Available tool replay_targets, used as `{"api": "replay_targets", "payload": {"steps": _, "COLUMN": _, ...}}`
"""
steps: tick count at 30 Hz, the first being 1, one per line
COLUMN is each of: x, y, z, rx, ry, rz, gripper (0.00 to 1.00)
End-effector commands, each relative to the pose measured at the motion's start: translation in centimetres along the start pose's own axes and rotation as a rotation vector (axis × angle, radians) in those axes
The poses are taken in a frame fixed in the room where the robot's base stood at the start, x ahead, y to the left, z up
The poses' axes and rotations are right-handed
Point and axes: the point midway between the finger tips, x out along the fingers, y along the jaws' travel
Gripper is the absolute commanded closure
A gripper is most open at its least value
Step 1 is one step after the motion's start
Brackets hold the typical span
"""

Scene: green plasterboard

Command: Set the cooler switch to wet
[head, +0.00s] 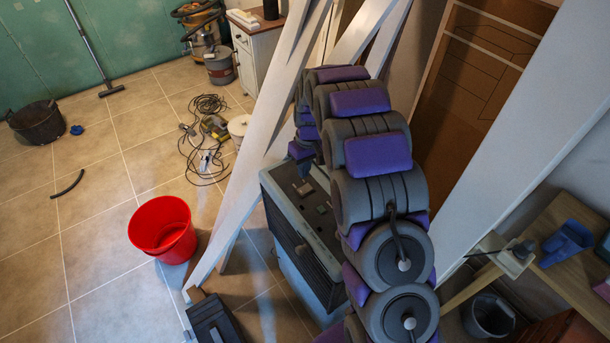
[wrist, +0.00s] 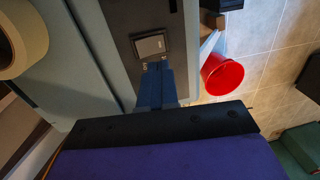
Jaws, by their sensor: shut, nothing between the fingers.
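The cooler (head: 285,205) is a grey-blue box with a dark top panel, standing right of the red bucket in the head view and partly covered by my arm. In the wrist view its dark panel (wrist: 120,30) carries a light grey rocker switch (wrist: 150,45) in a dark frame. Small pale marks beside the switch are too small to read. My gripper (wrist: 158,67) shows blue fingers, shut and empty, with the tips at the near edge of the switch. I cannot tell whether they touch it or which way the rocker is tilted. In the head view the fingertips are not clear.
A red bucket (head: 162,229) stands on the tiled floor left of a white leaning beam (head: 252,140). Tools and cables (head: 207,130) lie behind it. A wooden table (head: 560,240) is at the right. Open floor lies at the left. A cream roll (wrist: 22,38) is near the cooler.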

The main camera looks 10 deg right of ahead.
Motion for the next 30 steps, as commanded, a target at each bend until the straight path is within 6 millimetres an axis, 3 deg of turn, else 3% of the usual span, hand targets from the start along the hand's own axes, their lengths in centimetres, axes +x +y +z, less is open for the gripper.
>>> {"api": "replay_targets", "payload": {"steps": 3, "x": -3.0, "y": -0.7, "z": -0.1, "rx": -0.001, "ry": 0.005, "rz": 0.002, "gripper": 1.0}}
{"api": "replay_targets", "payload": {"steps": 10, "x": -6.4, "y": -1.6, "z": -0.1, "rx": -0.001, "ry": 0.001, "rz": 0.0, "gripper": 1.0}}
{"api": "replay_targets", "payload": {"steps": 30, "x": -7.3, "y": -1.9, "z": 0.3, "rx": 0.003, "ry": -0.001, "rz": 0.001, "gripper": 1.0}}
